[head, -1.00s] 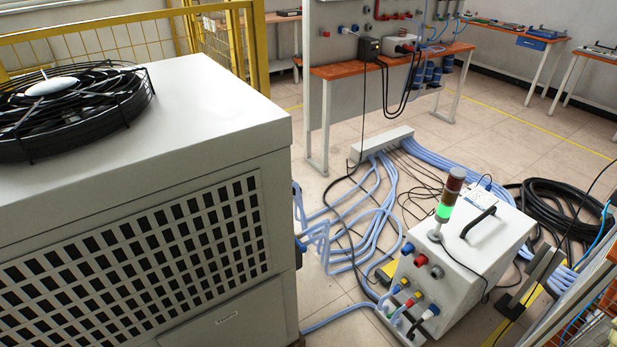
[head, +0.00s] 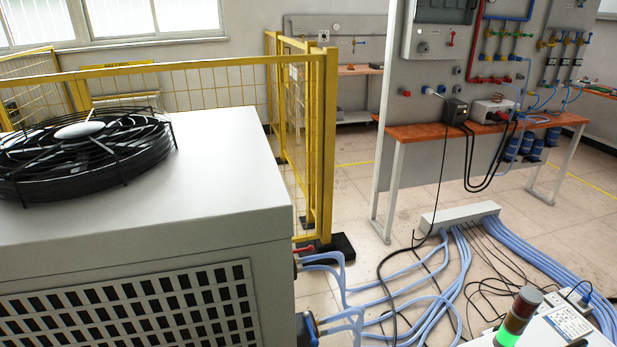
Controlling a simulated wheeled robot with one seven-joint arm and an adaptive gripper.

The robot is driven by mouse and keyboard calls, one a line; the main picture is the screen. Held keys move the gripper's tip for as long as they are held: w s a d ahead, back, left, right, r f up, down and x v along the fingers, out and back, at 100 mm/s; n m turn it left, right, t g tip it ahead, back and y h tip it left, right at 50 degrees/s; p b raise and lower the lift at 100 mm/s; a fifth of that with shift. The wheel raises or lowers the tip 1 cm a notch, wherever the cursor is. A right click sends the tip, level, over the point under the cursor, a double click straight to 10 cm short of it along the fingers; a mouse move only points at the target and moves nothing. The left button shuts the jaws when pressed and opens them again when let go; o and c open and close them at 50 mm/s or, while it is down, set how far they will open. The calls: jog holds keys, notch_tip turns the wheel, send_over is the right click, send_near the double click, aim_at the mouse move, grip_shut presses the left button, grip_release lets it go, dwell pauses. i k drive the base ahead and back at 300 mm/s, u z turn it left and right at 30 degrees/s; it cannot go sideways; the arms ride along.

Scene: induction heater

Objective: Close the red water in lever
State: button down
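A small red lever (head: 303,249) shows at the right side of the large grey chiller unit (head: 220,190), just above blue hoses (head: 335,262) that leave that side. Only part of it shows past the chiller's edge, and I cannot tell its label or its exact position. Another small red handle (head: 452,37) is on the grey wall panel (head: 400,150) at upper right. I cannot tell from the picture which one is marked water in. My gripper is not in view.
The chiller with its black fan (head: 82,155) fills the left. A yellow fence (head: 320,140) stands behind it. Hoses run over the floor to a grey manifold (head: 460,216). A white box with a lit signal tower (head: 517,318) is at lower right. Tiled floor is open between fence and panel.

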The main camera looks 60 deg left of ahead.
aim_at(310, 248)
jog(key=u, duration=1.95)
jog(key=k, duration=0.5)
jog(key=z, duration=1)
jog(key=i, duration=1)
jog(key=u, duration=1.35)
